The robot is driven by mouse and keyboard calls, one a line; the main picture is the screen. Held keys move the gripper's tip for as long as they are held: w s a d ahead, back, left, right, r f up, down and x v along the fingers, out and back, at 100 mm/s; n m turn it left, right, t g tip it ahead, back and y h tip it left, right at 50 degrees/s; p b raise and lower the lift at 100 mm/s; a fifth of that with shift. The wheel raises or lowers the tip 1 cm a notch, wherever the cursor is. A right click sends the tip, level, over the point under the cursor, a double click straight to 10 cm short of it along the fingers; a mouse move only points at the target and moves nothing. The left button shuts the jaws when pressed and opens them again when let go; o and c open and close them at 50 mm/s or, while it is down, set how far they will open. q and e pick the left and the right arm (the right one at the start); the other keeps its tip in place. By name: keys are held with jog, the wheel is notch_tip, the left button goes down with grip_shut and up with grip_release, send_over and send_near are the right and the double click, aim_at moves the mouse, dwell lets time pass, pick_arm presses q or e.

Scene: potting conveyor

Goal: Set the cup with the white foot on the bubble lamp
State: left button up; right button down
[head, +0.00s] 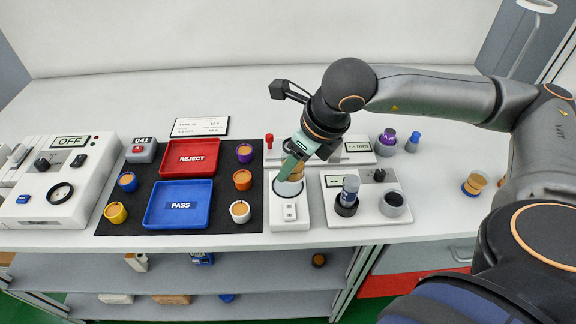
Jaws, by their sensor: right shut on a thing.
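My right gripper (291,166) reaches in from the upper right, pointing down, and is shut on a tan cup (297,173). The green fingers partly cover this cup, and the colour of its foot is hard to tell. The cup is over the round pale top of the bubble lamp (288,213), a white box with a dark ring. I cannot tell whether the cup touches the lamp. A white cup with a tan top (240,212) stands on the dark mat, left of the lamp. My left gripper is not in view.
The dark mat (222,224) holds a red REJECT tray (190,143), a blue PASS tray (180,221) and several coloured cups. Right of the lamp is a white station (366,217) with a bottle (349,187). A tan cup with a blue foot (474,183) stands far right.

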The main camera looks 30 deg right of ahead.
aim_at(288, 185)
jog(key=w+f, duration=0.2)
jog(key=shift+w+d+f, duration=0.1)
jog(key=shift+d+f, duration=0.15)
jog(key=shift+f, duration=0.05)
jog(key=f, duration=0.3)
jog(key=shift+w+d+p, duration=0.15)
jog(key=shift+w+p, duration=0.2)
jog(key=shift+f, duration=0.45)
jog(key=shift+f, duration=0.1)
jog(key=shift+f+b, duration=0.2)
jog(key=shift+b, duration=0.1)
jog(key=shift+c, duration=1.4)
grip_release()
jog(key=shift+r, duration=0.15)
